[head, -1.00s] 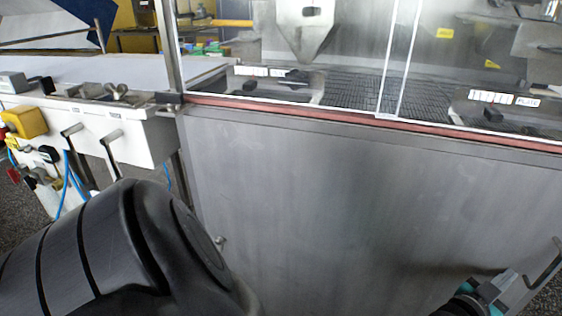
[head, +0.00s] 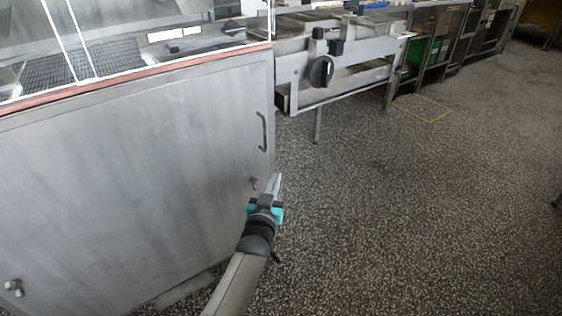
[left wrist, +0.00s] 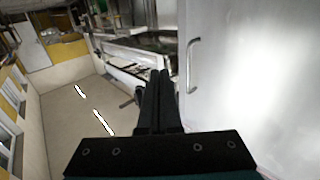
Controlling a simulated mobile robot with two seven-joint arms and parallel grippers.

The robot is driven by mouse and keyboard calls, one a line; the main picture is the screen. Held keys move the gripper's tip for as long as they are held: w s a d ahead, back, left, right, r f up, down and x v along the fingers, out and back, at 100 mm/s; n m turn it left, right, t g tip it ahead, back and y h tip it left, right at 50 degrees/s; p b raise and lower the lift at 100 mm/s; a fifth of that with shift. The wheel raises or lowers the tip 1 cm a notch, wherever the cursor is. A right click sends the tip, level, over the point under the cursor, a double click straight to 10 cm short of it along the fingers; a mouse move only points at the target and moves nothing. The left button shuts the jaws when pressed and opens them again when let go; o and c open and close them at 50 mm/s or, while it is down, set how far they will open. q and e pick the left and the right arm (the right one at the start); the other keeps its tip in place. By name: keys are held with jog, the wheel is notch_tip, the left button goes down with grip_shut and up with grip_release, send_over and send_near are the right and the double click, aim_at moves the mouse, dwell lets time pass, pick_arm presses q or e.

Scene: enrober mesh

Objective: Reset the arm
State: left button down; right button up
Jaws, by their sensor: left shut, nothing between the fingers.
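My left gripper (head: 276,182) has a teal and black body and is in front of the lower right edge of the steel enrober cabinet (head: 140,170) in the head view. In the left wrist view the left gripper's dark fingers (left wrist: 160,76) are together with nothing between them. The cabinet's smooth side (left wrist: 255,90) fills the right of that view. My right gripper is in neither view.
A handle (head: 262,131) stands out from the cabinet near my left gripper. A metal conveyor frame (head: 345,65) with a black handwheel (head: 321,71) stands beyond the cabinet. The speckled floor (head: 430,220) at right is clear.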

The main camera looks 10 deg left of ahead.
pick_arm(q)
jog(key=s+a+f+g, duration=0.4)
jog(key=s+f+g, duration=0.3)
jog(key=s+f, duration=0.6)
jog(key=s+a+r+g+p, duration=0.1)
jog(key=s+g+p, duration=0.2)
jog(key=s+p, duration=0.6)
jog(key=s+a+m+g+p, duration=0.1)
jog(key=s+a+g+p, duration=0.1)
jog(key=s+p, duration=0.8)
jog(key=s+a+r+g+y+p, duration=0.1)
jog(key=s+g+p, duration=0.4)
jog(key=s, duration=1.8)
jog(key=a+p, duration=0.1)
jog(key=p, duration=0.3)
jog(key=shift+s+r+m+p, duration=0.15)
jog(key=shift+r+m+p, duration=0.15)
jog(key=shift+m, duration=0.1)
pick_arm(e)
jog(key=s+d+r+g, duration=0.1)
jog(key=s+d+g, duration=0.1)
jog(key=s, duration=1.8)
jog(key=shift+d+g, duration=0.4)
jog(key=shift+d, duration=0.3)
pick_arm(q)
jog(key=c, duration=1.6)
grip_release()
